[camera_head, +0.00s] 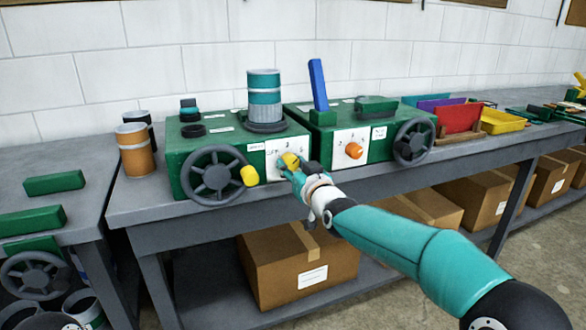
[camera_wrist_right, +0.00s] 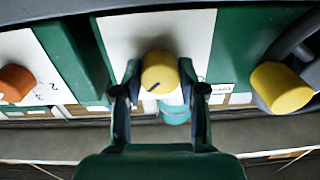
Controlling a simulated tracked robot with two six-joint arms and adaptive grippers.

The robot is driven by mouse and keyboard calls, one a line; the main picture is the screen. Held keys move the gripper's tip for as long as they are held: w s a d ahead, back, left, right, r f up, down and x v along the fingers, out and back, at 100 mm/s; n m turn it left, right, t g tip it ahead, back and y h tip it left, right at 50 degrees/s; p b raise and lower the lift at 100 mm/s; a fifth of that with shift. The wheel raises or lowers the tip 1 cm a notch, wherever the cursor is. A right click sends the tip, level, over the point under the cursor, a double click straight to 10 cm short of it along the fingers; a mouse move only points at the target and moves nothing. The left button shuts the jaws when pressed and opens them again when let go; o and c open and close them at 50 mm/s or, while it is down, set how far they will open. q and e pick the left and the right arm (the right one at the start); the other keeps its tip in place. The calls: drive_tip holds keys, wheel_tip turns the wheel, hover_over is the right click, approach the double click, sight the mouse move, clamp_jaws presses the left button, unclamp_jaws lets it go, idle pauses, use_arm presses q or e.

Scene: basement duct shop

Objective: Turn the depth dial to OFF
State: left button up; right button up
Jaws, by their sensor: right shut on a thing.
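A yellow dial (camera_head: 290,159) stands on the white plate (camera_head: 272,168) at the front of the left green machine (camera_head: 190,147). My right gripper (camera_head: 292,166) is shut on this dial, its fingers on either side. In the right wrist view the same yellow dial (camera_wrist_right: 160,70) sits between the two fingertips of my right gripper (camera_wrist_right: 161,88). The plate's markings are mostly hidden or too small to read surely. My left gripper is not in view.
A handwheel (camera_head: 216,176) with a yellow knob (camera_head: 249,175) is left of the dial. The right machine has an orange dial (camera_head: 354,150) and another handwheel (camera_head: 413,142). A teal-banded cylinder (camera_head: 264,92) stands on the left machine. Cardboard boxes (camera_head: 290,275) sit below the bench.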

drive_tip(key=n, duration=0.4)
drive_tip(key=n+p, duration=0.1)
drive_tip(key=n, duration=0.4)
drive_tip(key=shift+r+n, duration=0.1)
drive_tip(key=shift+n, duration=0.3)
drive_tip(key=n+p, duration=0.1)
drive_tip(key=n, duration=0.2)
drive_tip(key=shift+n+p, duration=0.3)
drive_tip(key=shift+n, duration=0.1)
drive_tip(key=n+p, duration=0.1)
drive_tip(key=n, duration=0.2)
drive_tip(key=shift+h, duration=0.3)
drive_tip(key=n+p, duration=0.1)
drive_tip(key=n, duration=0.2)
drive_tip(key=shift+a+f, duration=0.1)
drive_tip(key=shift+f, duration=0.1)
drive_tip(key=shift+f+n, duration=0.1)
drive_tip(key=shift+n, duration=0.6)
drive_tip(key=shift+f, duration=0.1)
drive_tip(key=o, duration=1.1)
drive_tip(key=shift+s, duration=0.1)
drive_tip(key=shift+o, duration=0.2)
